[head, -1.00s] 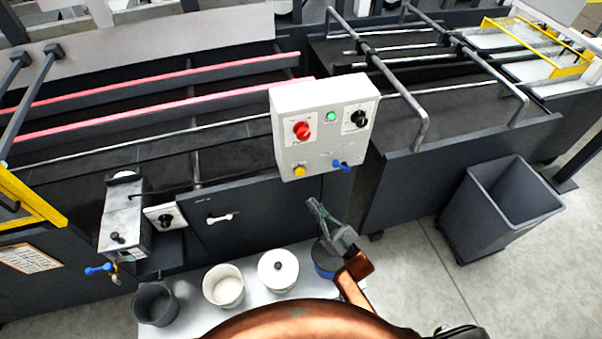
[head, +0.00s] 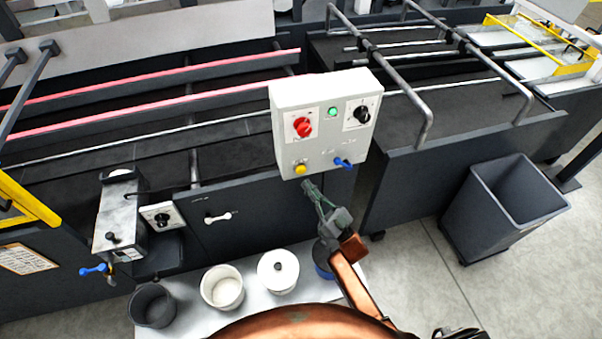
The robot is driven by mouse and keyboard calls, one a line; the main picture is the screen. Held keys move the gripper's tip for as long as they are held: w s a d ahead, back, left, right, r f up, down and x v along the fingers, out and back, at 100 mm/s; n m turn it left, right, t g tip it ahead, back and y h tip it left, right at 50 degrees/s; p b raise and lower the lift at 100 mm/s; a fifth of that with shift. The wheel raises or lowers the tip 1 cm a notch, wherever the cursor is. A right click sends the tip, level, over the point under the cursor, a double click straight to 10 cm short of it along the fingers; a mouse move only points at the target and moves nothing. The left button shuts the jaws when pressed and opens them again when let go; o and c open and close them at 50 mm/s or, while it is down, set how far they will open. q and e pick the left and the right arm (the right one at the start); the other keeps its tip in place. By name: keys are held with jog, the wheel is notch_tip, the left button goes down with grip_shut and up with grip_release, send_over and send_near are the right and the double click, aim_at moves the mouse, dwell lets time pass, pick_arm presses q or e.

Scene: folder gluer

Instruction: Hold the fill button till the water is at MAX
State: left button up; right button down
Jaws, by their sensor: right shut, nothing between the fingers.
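A white control box (head: 325,122) is fixed to the front of the machine. On its lower left is a yellow button (head: 300,169), with a blue lever (head: 343,162) to its right. The labels are too small to read, so I cannot tell which control is marked fill. My right gripper (head: 307,184) is shut and empty, its tips just below the yellow button near the box's lower edge. I cannot tell whether it touches the box. No water level or MAX mark can be made out. My left gripper is out of view.
The box also bears a red knob (head: 302,127), a green lamp (head: 333,112) and a black knob (head: 362,114). A grey metal tank (head: 121,220) is at left. Pots, including a white bucket (head: 222,288), stand on a low bench. A grey bin (head: 505,205) stands at right.

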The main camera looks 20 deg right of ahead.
aim_at(301, 170)
jog(key=shift+w+b, duration=0.35)
jog(key=shift+w, duration=0.85)
jog(key=shift+w, duration=0.15)
dwell(0.5)
jog(key=shift+w, duration=0.25)
jog(key=shift+w+b, duration=0.35)
jog(key=shift+w, duration=0.2)
dwell(0.7)
jog(key=shift+s, duration=0.2)
dwell(2.0)
jog(key=shift+s+p, duration=0.5)
jog(key=shift+s, duration=0.25)
jog(key=shift+s, duration=0.1)
